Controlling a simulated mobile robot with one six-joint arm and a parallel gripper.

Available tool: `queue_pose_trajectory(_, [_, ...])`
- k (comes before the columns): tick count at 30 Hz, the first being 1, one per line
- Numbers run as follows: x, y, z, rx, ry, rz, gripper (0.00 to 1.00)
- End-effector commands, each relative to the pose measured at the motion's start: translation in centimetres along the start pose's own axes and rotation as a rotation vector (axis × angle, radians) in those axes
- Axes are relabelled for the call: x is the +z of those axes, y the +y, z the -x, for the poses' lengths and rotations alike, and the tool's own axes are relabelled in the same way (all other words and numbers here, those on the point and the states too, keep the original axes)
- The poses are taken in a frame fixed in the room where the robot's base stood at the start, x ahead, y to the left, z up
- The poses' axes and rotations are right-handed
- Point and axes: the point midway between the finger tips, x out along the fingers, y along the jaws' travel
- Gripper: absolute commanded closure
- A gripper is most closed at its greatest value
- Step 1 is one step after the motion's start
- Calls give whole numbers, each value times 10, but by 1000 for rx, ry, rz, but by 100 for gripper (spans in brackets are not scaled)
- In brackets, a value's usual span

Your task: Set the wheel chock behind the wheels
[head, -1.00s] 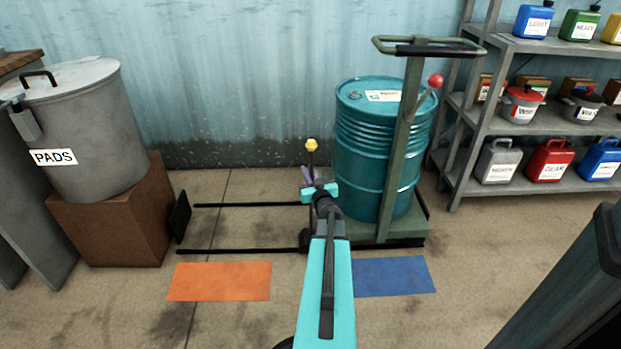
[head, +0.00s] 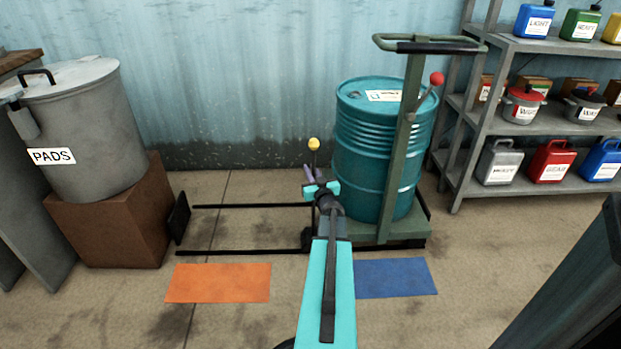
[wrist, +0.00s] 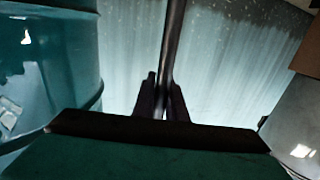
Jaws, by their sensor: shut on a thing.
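My gripper (head: 312,175) is shut on a thin upright rod topped by a yellow knob (head: 314,144). In the wrist view the dark fingers (wrist: 161,103) close around the rod (wrist: 173,45). I take the rod for the chock's handle; its lower end is hidden behind my arm. A green cart (head: 395,231) with a teal drum (head: 372,150) stands just right of my gripper. A small dark block (head: 306,238) shows low at the cart's left edge, at the rail's end; I cannot tell whether it is a wheel or the chock.
Two black floor rails (head: 240,252) run left from the cart to a dark end stop (head: 180,218). An orange mat (head: 220,283) and a blue mat (head: 395,277) lie in front. A PADS bin (head: 85,125) stands left on a brown box (head: 118,222). Shelves (head: 520,185) are at right.

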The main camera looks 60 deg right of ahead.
Motion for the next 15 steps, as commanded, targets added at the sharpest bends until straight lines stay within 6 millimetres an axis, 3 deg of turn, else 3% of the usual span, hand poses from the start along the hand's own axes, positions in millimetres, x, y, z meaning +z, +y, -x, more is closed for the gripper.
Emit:
queue_pose_trajectory(6, [19,0,0,-1,4,-2,100])
queue_pose_trajectory(15, [21,0,0,-1,4,-2,100])
